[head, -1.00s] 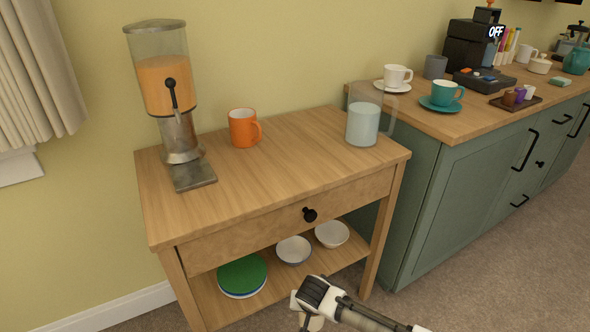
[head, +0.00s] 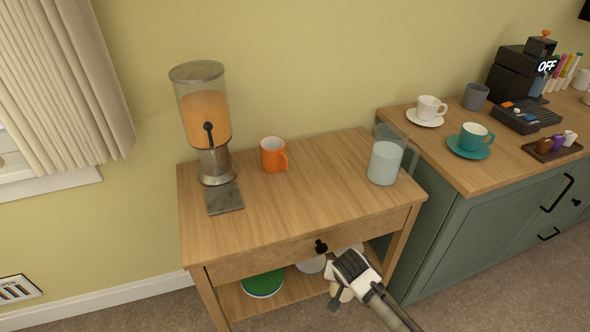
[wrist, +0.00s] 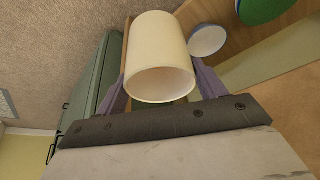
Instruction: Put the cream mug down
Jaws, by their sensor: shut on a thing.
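The cream mug (wrist: 160,62) fills the middle of the wrist view, its open rim facing the camera. My gripper (wrist: 160,88) is shut on it, with a purple-grey finger at each side. In the head view my gripper (head: 338,292) is low in front of the small wooden table (head: 290,205), below its top and near the drawer front. Only a small pale part of the mug shows there, mostly hidden behind my wrist.
The table carries a juice dispenser (head: 207,125), an orange mug (head: 273,155) and a glass pitcher (head: 385,160). Its front middle is clear. A lower shelf holds a green plate (head: 262,284) and bowls (head: 311,264). A green cabinet (head: 480,240) stands at right.

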